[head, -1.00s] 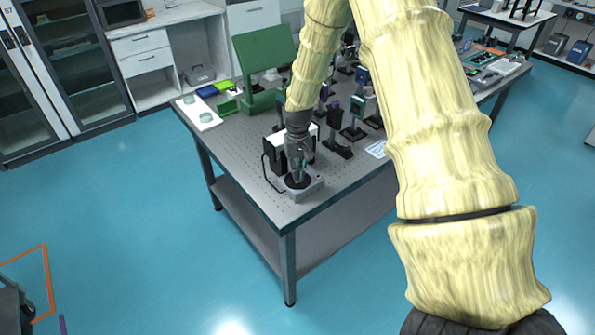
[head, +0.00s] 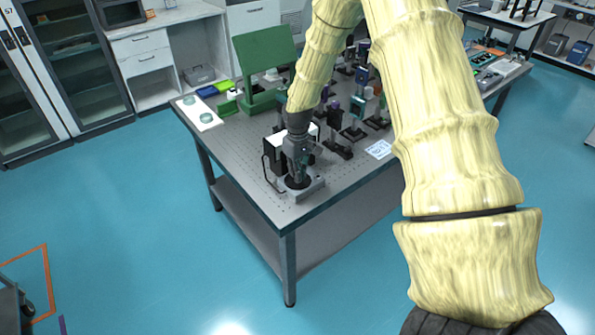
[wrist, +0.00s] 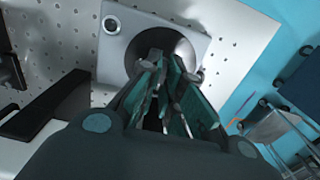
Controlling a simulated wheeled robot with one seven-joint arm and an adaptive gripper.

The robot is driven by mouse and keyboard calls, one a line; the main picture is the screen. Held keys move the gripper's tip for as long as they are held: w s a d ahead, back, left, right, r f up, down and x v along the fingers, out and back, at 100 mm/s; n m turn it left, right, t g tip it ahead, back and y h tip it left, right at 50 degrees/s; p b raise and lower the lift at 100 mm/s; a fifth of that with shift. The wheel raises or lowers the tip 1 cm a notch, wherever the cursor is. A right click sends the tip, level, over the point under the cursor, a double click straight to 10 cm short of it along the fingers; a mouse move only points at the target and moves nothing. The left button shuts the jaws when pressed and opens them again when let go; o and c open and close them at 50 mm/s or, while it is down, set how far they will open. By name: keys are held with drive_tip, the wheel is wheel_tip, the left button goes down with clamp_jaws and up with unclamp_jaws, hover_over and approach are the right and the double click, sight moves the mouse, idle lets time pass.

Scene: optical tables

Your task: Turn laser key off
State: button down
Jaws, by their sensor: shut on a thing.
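A light grey key box (head: 313,190) with a round black dial lies flat near the front corner of the optical table. My gripper (head: 299,180) points down onto the dial from above. In the wrist view the same box (wrist: 120,52) shows its dark round dial (wrist: 185,50) partly behind the fingers, with a small round button at one corner. My gripper (wrist: 166,75) is shut there, its fingertips at the dial. The key itself is hidden between the fingers, so I cannot see which way it is turned.
A black and white device (head: 272,153) with a cable stands right behind the box. Several optic mounts (head: 355,125) and a green panel (head: 265,55) stand farther back on the perforated table (head: 235,160). The blue floor (head: 130,230) is free in front.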

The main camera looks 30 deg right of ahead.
drive_tip(key=shift+d, duration=0.1)
drive_tip(key=c, duration=1.6)
unclamp_jaws()
drive_tip(key=shift+r, duration=0.1)
wheel_tip(320, 180, up, 12)
